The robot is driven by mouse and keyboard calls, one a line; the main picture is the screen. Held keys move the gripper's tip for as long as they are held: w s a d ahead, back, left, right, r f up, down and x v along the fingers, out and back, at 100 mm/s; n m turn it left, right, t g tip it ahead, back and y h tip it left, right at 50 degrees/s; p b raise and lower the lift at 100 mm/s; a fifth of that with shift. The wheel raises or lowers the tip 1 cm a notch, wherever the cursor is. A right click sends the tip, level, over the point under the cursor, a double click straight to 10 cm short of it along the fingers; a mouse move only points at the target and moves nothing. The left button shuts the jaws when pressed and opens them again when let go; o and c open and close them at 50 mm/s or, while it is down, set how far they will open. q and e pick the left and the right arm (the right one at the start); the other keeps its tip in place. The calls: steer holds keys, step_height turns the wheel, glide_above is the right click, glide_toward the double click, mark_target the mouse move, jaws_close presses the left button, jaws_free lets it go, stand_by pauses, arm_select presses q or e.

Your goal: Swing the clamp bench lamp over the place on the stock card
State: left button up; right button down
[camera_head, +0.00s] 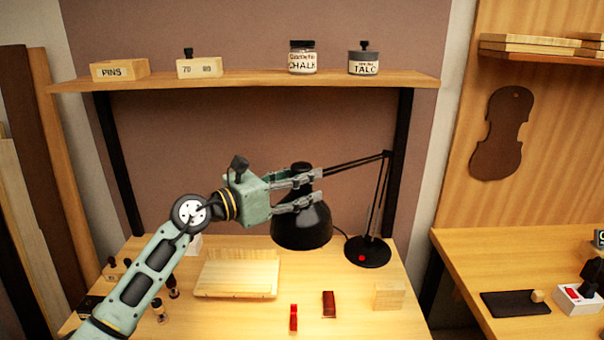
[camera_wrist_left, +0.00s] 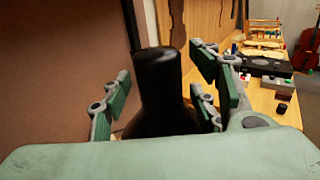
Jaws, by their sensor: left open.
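The black clamp bench lamp has its shade (camera_head: 302,228) hanging low over the bench, mouth downward. Its jointed arm runs right to a round base (camera_head: 367,252) with a red button. My left gripper (camera_head: 315,188) is open at the narrow top of the lamp head. In the left wrist view the lamp's neck (camera_wrist_left: 157,80) stands between the spread fingers (camera_wrist_left: 165,100), with no clear grip on it. A pale flat board (camera_head: 237,274) lies left of the shade; I cannot tell whether it is the stock card. My right gripper is out of view.
A red clip-like piece (camera_head: 293,318), a dark red block (camera_head: 329,304) and a pale wood block (camera_head: 389,296) lie on the bench front. Small dark-topped bottles (camera_head: 172,287) stand at left. A shelf (camera_head: 250,79) with jars and boxes spans above.

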arm_select(q)
steer(key=shift+w+d, duration=0.2)
steer(key=shift+d, duration=0.1)
steer(key=shift+c, duration=0.5)
jaws_close()
